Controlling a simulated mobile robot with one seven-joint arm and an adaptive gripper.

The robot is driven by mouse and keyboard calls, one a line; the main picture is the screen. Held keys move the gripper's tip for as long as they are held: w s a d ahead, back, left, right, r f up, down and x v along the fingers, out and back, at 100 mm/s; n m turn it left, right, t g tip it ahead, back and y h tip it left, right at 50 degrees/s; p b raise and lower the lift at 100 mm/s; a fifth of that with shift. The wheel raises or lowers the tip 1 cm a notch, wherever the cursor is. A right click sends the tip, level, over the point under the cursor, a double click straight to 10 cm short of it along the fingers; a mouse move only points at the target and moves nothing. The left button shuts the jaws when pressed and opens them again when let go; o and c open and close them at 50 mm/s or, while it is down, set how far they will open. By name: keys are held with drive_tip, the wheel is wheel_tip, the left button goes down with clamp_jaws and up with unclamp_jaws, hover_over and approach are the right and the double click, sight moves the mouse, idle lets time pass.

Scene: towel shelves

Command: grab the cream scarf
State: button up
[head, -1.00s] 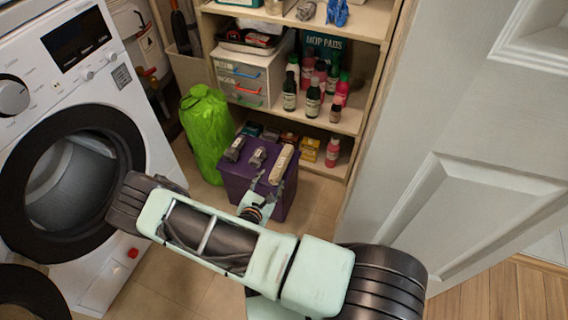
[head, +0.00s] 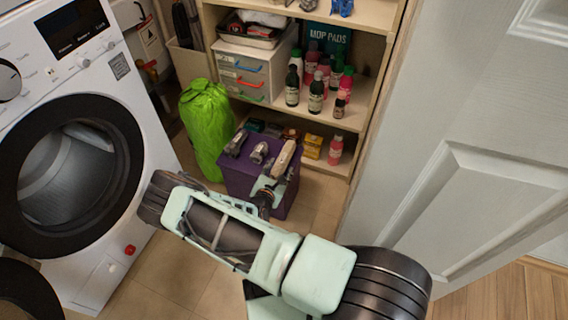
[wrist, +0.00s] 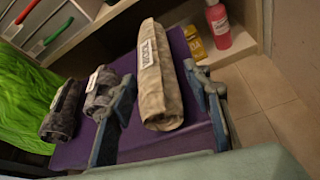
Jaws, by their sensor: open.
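The cream scarf (wrist: 158,85) is a rolled, beige bundle with a white label, lying on top of a purple box (wrist: 75,154). In the head view the scarf (head: 286,156) is the rightmost of the rolls on the box. My gripper (wrist: 160,74) is open, with one finger on each side of the scarf in the wrist view. I cannot tell whether the fingers touch it. In the head view my gripper (head: 276,180) is at the near end of the scarf and partly covers the box.
Two grey rolls (wrist: 64,115) (wrist: 101,90) lie left of the scarf, the nearer one close to my left finger. A green bag (head: 206,130) stands left of the box. Shelves with bottles (head: 315,92) rise behind. A washer and a white door flank the space.

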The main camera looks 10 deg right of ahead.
drive_tip(key=shift+w+d+f, duration=0.2)
drive_tip(key=shift+w+d, duration=0.05)
drive_tip(key=shift+w, duration=0.2)
drive_tip(key=c, duration=0.9)
drive_tip(key=shift+r, duration=0.15)
